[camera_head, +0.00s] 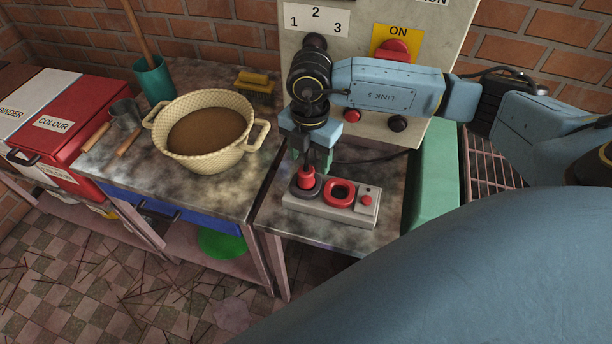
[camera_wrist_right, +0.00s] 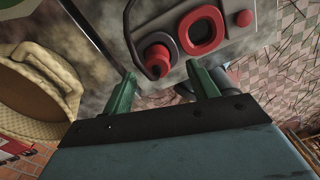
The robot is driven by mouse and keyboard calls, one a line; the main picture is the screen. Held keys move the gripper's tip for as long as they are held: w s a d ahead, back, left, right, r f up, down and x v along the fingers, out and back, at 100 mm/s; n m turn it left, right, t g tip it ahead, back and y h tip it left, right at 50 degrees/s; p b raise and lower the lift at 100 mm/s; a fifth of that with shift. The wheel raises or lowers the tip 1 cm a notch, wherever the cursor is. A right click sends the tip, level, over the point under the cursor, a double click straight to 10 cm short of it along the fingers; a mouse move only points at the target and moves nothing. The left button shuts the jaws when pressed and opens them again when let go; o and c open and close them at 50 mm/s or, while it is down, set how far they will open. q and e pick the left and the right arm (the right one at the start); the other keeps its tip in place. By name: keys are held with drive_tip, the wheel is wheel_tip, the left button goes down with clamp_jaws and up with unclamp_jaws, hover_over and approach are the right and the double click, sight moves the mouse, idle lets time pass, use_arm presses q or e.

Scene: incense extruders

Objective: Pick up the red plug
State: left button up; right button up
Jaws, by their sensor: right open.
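The red plug (camera_head: 306,178) stands in the dark round ring at the left end of a grey block (camera_head: 330,207). In the right wrist view the red plug (camera_wrist_right: 157,60) shows just beyond my fingertips, roughly midway between them. My right gripper (camera_head: 312,165) points down over the plug with its green fingers apart. In the right wrist view my right gripper (camera_wrist_right: 160,73) is open with nothing held. I cannot tell whether a finger touches the plug. My left gripper is not in view.
A red ring (camera_head: 340,192) and a small red button (camera_head: 367,200) share the block. A cream basin (camera_head: 206,130) of brown material stands to the left. A control panel (camera_head: 350,22) rises behind, and a green machine side (camera_head: 437,180) bounds the right.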

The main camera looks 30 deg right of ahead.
sight(306, 169)
drive_tip(key=shift+w+a+f, duration=0.1)
drive_tip(key=shift+a+f, duration=0.05)
drive_tip(key=shift+f, duration=1.35)
drive_tip(key=shift+w+a+f, duration=0.1)
drive_tip(key=shift+a+f, duration=0.05)
drive_tip(key=shift+f, duration=1.3)
drive_tip(key=c, duration=1.1)
